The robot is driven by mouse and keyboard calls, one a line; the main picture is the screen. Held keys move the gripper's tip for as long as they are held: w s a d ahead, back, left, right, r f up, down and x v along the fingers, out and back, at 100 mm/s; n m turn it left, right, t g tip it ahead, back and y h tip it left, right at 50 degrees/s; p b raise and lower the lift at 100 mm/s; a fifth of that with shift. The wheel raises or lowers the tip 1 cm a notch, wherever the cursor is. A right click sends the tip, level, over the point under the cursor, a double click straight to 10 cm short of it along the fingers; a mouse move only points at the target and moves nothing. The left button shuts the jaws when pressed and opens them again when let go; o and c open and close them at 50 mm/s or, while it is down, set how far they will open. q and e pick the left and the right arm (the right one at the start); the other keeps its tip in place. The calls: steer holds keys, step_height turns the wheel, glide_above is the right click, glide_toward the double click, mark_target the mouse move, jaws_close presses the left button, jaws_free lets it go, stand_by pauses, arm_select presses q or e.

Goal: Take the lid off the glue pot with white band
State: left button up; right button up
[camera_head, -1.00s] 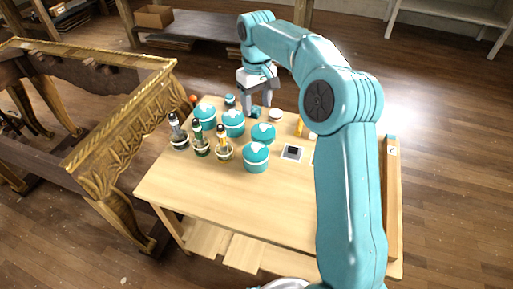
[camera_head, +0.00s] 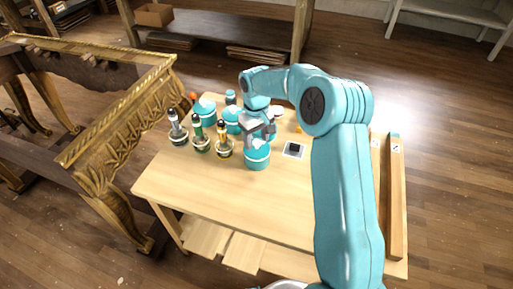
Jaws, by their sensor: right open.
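Several teal lidded pots stand on the light wooden table (camera_head: 215,192). The front pot (camera_head: 257,157) shows a pale band below its lid. Two more pots stand behind to the left, one at the back left (camera_head: 204,111) and one in the middle (camera_head: 232,121). Bands on these are too small to tell apart. My right gripper (camera_head: 257,141) is open, pointing down just over the front pot's lid. I cannot tell whether its fingers touch the lid. The gripper and wrist mostly hide another teal pot behind. My left gripper is not in view.
Several dark-topped bottles (camera_head: 200,140) stand close to the left of the front pot. A small dark square on a pale plate (camera_head: 294,149) lies to its right. A carved gilt console (camera_head: 118,120) stands left of the table. The front tabletop is clear.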

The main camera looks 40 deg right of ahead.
steer(key=shift+s+f, duration=0.1)
steer(key=shift+f, duration=0.05)
jaws_close()
